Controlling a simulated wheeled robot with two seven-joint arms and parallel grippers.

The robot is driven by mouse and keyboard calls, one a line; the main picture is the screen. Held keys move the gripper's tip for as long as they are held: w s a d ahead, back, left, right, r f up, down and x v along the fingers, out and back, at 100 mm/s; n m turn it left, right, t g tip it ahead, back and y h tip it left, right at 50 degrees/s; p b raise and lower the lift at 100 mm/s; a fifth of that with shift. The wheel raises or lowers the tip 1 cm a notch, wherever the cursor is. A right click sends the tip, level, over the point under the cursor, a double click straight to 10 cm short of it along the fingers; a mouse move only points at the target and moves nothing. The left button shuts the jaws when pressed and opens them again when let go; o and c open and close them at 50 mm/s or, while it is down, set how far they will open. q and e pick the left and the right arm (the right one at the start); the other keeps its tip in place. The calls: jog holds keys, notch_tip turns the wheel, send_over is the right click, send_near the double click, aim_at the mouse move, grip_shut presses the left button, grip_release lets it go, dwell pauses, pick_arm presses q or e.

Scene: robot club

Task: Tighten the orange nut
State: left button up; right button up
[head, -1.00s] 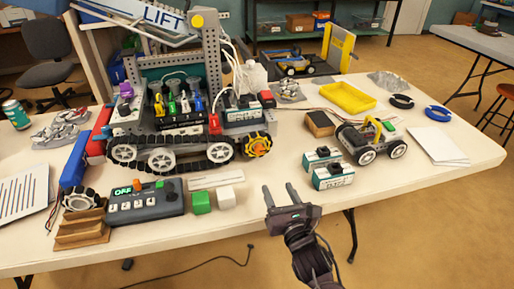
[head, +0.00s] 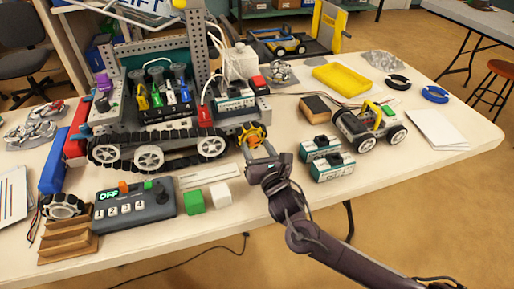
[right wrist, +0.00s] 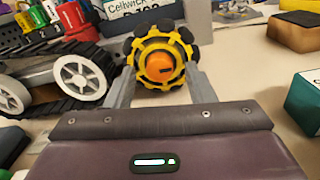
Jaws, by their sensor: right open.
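The orange nut (right wrist: 160,67) sits at the centre of a yellow and black wheel (right wrist: 183,50), facing the camera in the right wrist view. In the head view the same wheel (head: 250,134) is at the right end of the tracked robot (head: 160,148). My right gripper (head: 259,150) is open, its two fingers pointing at the wheel. In the right wrist view the fingers (right wrist: 160,90) stand on the left and right below the nut, with nothing clearly held between them. Whether they touch the wheel I cannot tell. My left gripper is not in view.
A control box (head: 135,206) reading OFF, a green cube (head: 194,201) and a white cube (head: 220,194) lie to the left of my right gripper. Two battery-like boxes (head: 333,166) and a small wheeled car (head: 369,126) stand to its right. The table front is clear below the gripper.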

jog(key=shift+w, duration=0.1)
jog(key=c, duration=1)
